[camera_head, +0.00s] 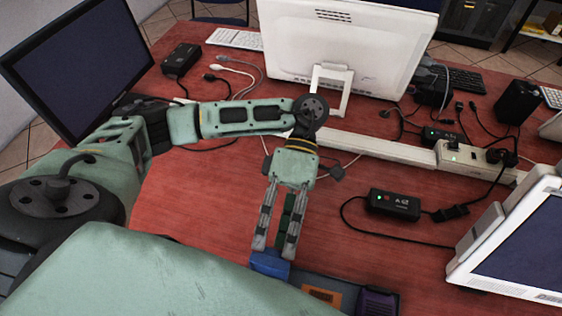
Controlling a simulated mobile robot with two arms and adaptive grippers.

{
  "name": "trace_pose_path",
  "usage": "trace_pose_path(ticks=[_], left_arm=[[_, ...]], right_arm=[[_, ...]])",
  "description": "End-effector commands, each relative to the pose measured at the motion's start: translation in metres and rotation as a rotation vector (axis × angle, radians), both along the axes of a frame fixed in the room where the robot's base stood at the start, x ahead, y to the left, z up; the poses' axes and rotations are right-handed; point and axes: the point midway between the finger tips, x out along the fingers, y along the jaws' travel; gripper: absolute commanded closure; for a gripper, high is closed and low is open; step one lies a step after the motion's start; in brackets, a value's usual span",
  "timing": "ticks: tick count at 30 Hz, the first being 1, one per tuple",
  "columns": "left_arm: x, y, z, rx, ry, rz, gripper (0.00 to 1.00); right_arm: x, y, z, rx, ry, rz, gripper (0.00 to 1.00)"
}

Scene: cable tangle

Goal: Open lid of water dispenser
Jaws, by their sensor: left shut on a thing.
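No water dispenser or lid that I can recognise is in the head view. My left gripper (274,251) points down at the front of the red desk. Its two fingers are on either side of a small blue object (270,265) and shut on it. The blue object is at the left end of a dark grey case (350,287), and I cannot tell whether it is attached to the case. The lower part of the case is cut off or hidden. My right gripper is not in view.
The red desk (200,215) has bare room left of the gripper. A black adapter (394,204) with a cable lies to the right. A power strip (470,160) and white monitor (345,40) stand behind. A dark screen (80,60) stands left, a white-framed one (520,250) right.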

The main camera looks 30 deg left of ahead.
Motion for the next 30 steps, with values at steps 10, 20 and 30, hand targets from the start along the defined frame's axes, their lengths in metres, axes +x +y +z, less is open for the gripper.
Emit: trace_pose_path(ticks=[10, 20, 30], left_arm=[[0.047, 0.013, 0.022, 0.01, -0.007, 0.003, 0.74], [0.088, 0.025, 0.046, 0.005, -0.003, -0.001, 0.74], [0.102, 0.029, 0.055, 0.0, 0.0, -0.001, 0.74]], right_arm=[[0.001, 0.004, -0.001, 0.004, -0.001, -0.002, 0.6], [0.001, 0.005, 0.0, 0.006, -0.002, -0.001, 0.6], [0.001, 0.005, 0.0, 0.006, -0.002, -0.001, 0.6]])
